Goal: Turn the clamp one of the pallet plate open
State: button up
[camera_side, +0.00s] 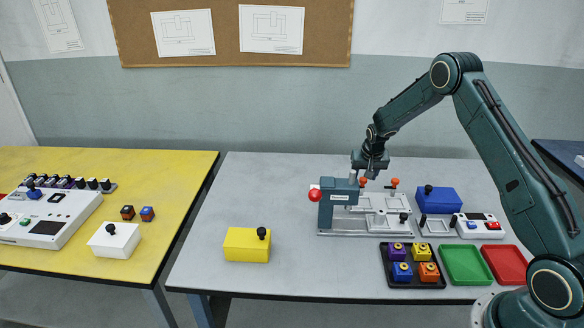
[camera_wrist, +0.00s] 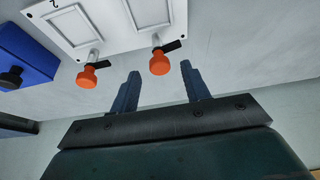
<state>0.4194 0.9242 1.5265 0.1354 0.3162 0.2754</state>
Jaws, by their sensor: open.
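The light grey pallet plate (camera_side: 385,223) lies on the grey table at the gantry tool, with two orange-knobbed clamps at its back edge. The clamp nearer the gantry (camera_side: 363,182) also shows in the wrist view (camera_wrist: 159,63), with a short black lever. The other clamp (camera_side: 395,183) is in the wrist view (camera_wrist: 87,77) too, outside my fingers. My gripper (camera_wrist: 160,69) is open, pointing down behind the plate; its fingertips appear on either side of the nearer clamp's knob. I cannot tell whether they touch it. A "2" is marked by the other clamp; no "1" is visible.
The teal gantry screwdriver (camera_side: 339,205) with a red ball handle stands left of my gripper. A blue box (camera_side: 438,200) is to the right. A black tray of coloured blocks (camera_side: 413,281), green tray (camera_side: 466,264) and red tray (camera_side: 506,263) lie in front. The table's left is mostly clear.

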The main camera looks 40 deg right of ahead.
jog(key=v, duration=1.2)
jog(key=shift+r, duration=0.4)
jog(key=shift+w, duration=0.1)
jog(key=n+g+y, duration=0.3)
jog(key=n, duration=0.7)
send_over(364, 179)
jog(key=shift+r, duration=0.4)
notch_tip(364, 179, down, 14)
jog(key=shift+r, duration=0.1)
dwell(0.3)
